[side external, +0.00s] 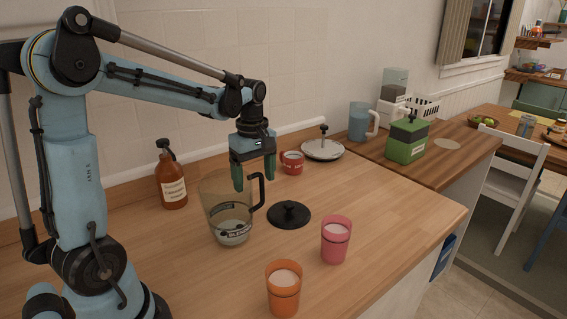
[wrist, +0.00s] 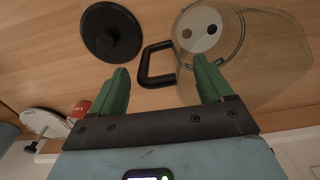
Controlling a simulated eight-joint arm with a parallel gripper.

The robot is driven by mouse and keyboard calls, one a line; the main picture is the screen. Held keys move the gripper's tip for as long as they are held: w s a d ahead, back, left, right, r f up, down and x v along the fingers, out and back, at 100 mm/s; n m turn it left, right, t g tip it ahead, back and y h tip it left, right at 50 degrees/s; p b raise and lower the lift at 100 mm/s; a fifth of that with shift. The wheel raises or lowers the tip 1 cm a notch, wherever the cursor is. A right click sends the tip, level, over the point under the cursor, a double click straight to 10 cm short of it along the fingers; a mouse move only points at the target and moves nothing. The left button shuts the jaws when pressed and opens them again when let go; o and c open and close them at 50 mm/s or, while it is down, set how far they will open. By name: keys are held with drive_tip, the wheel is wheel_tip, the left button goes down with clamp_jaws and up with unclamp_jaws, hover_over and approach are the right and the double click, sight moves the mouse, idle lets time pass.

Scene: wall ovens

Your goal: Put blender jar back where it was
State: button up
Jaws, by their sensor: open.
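The blender jar (side external: 217,205), see-through with a black handle (side external: 261,192), stands upright on the wooden counter with something pale at its bottom. My gripper (side external: 254,184) is open above the jar's handle side, with green fingers pointing down. In the wrist view the jar (wrist: 265,75) is at the upper right, and its handle (wrist: 146,68) appears between the fingers (wrist: 163,78). One finger overlaps the jar in that picture. I cannot tell whether the fingers touch the jar. A round black lid (side external: 290,214) lies on the counter beside it.
A pink cup (side external: 336,241) and an orange cup (side external: 284,287) stand in front. A brown pump bottle (side external: 172,182), red mug (side external: 292,162) and pan lid (side external: 323,149) are behind. A blue pitcher (side external: 360,122) and green canister (side external: 407,140) stand farther right. Counter right of the lid is clear.

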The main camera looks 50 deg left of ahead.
wheel_tip(320, 180, up, 11)
drive_tip(key=s+d+f+m+t, duration=0.3)
drive_tip(key=d+m, duration=0.3)
drive_tip(key=m, duration=0.3)
drive_tip(key=s+d+f+m+t, duration=0.3)
drive_tip(key=d+f+m, duration=0.3)
drive_tip(key=m, duration=0.3)
drive_tip(key=shift+d+f+t, duration=0.15)
drive_tip(key=shift+d+t, duration=0.45)
drive_tip(key=shift+d, duration=0.2)
